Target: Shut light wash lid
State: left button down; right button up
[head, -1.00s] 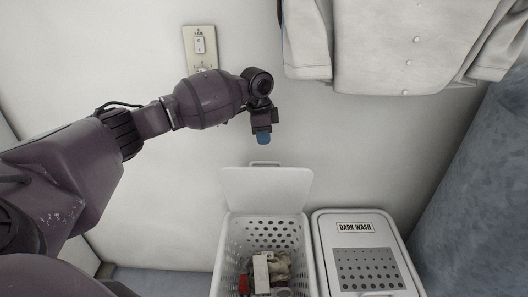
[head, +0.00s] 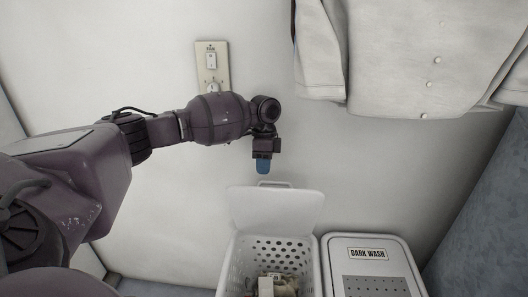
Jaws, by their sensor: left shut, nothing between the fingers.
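The light wash hamper (head: 231,272) is a white perforated basket at the lower middle of the head view. Its lid (head: 276,211) stands open, tilted up at the back edge against the wall side. Clothes (head: 277,285) lie inside the basket. My left gripper (head: 263,167) points down just above the lid's upper edge. Its blue fingertips are together with nothing between them, and they look apart from the lid. My right gripper is not in view.
The dark wash hamper (head: 368,268) stands to the right with its lid shut and labelled. A white shirt (head: 420,50) hangs at the upper right. A switch plate (head: 212,70) is on the wall behind my arm. A blue-grey surface (head: 480,210) borders the right.

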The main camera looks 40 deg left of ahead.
pick_arm(q)
jog(key=shift+s+d+f, duration=0.4)
jog(key=shift+s, duration=0.25)
jog(key=shift+s+d+f, duration=0.35)
jog(key=shift+s+f, duration=0.05)
jog(key=shift+s, duration=0.2)
jog(key=shift+s+d+p, duration=0.15)
jog(key=shift+s+p, duration=0.1)
jog(key=shift+p, duration=0.05)
jog(key=shift+s+d+f, duration=0.15)
jog(key=shift+f, duration=0.1)
